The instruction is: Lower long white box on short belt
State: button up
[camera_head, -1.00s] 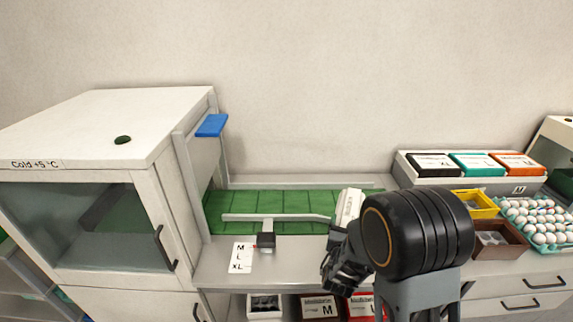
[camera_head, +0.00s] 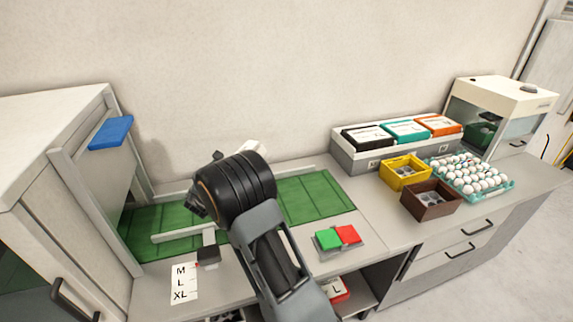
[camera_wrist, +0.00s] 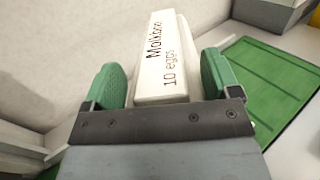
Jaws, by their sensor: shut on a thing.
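The long white box (camera_wrist: 163,55) is between the green-padded fingers of my gripper (camera_wrist: 162,82) in the wrist view. In the head view only a small white end of the box (camera_head: 254,146) shows above my dark wrist, which hides the rest and the fingers. The short green belt (camera_head: 315,197) runs along the wall on the counter, and its right part shows beyond my arm. It also shows in the wrist view (camera_wrist: 262,80), to the right of and behind the box. I cannot tell whether the box touches the belt.
A guide rail (camera_head: 183,233) and a small dark device (camera_head: 208,255) stand at the belt's front edge. A green and red button panel (camera_head: 338,238) lies to the right. A yellow tray (camera_head: 405,172), brown box (camera_head: 430,203) and egg tray (camera_head: 468,178) stand farther right.

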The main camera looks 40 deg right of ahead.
jog(key=d+m+g+h+b, duration=0.1)
jog(key=d+m+g, duration=0.1)
jog(key=d+g, duration=0.1)
jog(key=d+f+m+g+h+b, duration=0.1)
jog(key=d+m+g, duration=0.1)
jog(key=d, duration=0.3)
jog(key=w+d+f+m+g+h+b, duration=0.1)
jog(key=d+m+g, duration=0.1)
jog(key=d+g, duration=0.2)
jog(key=s+d+f+m+g+b, duration=0.2)
jog(key=d+m+g, duration=0.1)
jog(key=d+g, duration=0.15)
jog(key=s+d+f+m+g+b, duration=0.1)
jog(key=s+d+f+m+g, duration=0.1)
jog(key=d+g, duration=0.3)
jog(key=shift+t+y, duration=0.5)
jog(key=shift+t, duration=0.15)
jog(key=shift+d+f+b, duration=0.15)
jog(key=shift+f+b, duration=0.8)
jog(key=shift+f, duration=0.15)
jog(key=shift+d+f+b, duration=0.2)
jog(key=shift+f+b, duration=0.8)
jog(key=shift+f, duration=0.05)
jog(key=shift+d+f+b, duration=0.15)
jog(key=shift+f+b, duration=0.8)
jog(key=shift+f, duration=0.15)
jog(key=shift+f+b, duration=0.4)
jog(key=shift+f, duration=1.2)
